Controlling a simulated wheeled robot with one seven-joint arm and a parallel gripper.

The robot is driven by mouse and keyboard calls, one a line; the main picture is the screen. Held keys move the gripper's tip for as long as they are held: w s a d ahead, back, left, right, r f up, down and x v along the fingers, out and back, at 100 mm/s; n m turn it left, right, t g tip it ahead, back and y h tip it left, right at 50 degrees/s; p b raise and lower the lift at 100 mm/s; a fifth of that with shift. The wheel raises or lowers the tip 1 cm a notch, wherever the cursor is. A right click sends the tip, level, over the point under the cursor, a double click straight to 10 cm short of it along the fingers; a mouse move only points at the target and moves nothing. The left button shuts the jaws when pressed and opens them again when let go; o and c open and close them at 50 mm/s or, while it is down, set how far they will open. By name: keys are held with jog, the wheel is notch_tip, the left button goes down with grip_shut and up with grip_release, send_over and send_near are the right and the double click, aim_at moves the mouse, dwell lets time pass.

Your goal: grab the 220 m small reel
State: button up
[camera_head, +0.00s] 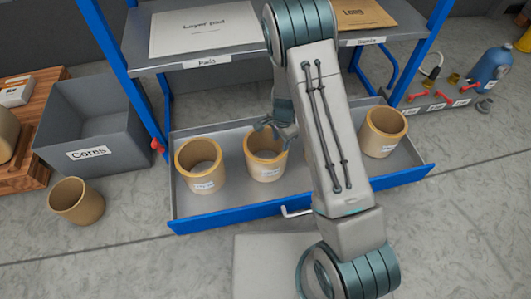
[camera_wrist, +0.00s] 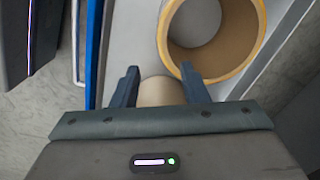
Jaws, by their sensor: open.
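Several tan, hollow reels stand upright in the open drawer (camera_head: 290,203), among them a left reel (camera_head: 200,180), a middle reel (camera_head: 266,166) and a right reel (camera_head: 383,143). My gripper (camera_head: 269,125) is open at the upper rim of the middle reel. In the wrist view, a large reel rim (camera_wrist: 252,68) is at upper right, close to the right finger. A tan surface (camera_wrist: 158,92) shows between the fingers (camera_wrist: 160,70), partly hidden by my gripper.
A tan core (camera_head: 75,202) stands on the floor at left, near the grey Cores bin (camera_head: 105,125). A shelf (camera_head: 235,58) with a layer pad (camera_head: 203,28) overhangs the drawer's back. Blue rack posts (camera_head: 118,68) flank it. My arm covers part of the drawer.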

aim_at(279, 157)
notch_tip(279, 157, down, 9)
jog(key=b, duration=0.3)
jog(key=shift+w+f+b, duration=0.1)
jog(key=shift+f+b, duration=1.6)
jog(key=shift+f, duration=0.9)
jog(key=shift+r, duration=0.1)
grip_shut()
jog(key=shift+a, duration=0.1)
